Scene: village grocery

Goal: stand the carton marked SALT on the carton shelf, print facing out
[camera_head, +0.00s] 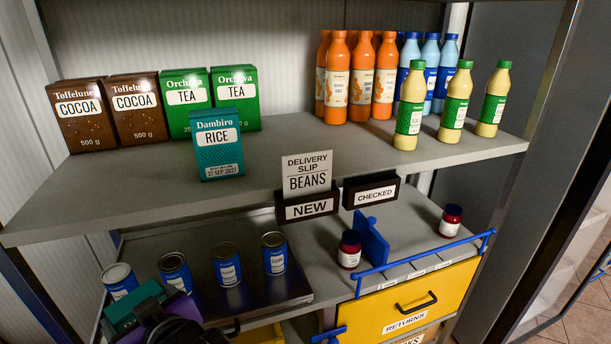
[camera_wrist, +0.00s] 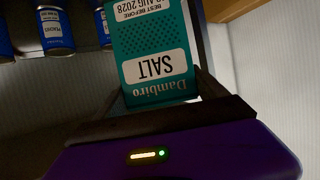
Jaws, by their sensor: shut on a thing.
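The teal SALT carton (camera_wrist: 158,50) is between the fingers of my gripper (camera_wrist: 165,100); its print faces the wrist camera and reads upside down there. In the head view the teal carton (camera_head: 133,303) is at the bottom left, partly hidden by my gripper (camera_head: 150,318), low in front of the blue cans. The carton shelf (camera_head: 285,140) is the upper grey board. On its left part stand two brown COCOA cartons (camera_head: 108,112), two green TEA cartons (camera_head: 210,102) and, nearer the front edge, a teal RICE carton (camera_head: 218,147).
Below are several blue cans (camera_head: 226,264), dark jars (camera_head: 349,249) and a yellow RETURNS drawer (camera_head: 425,300).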

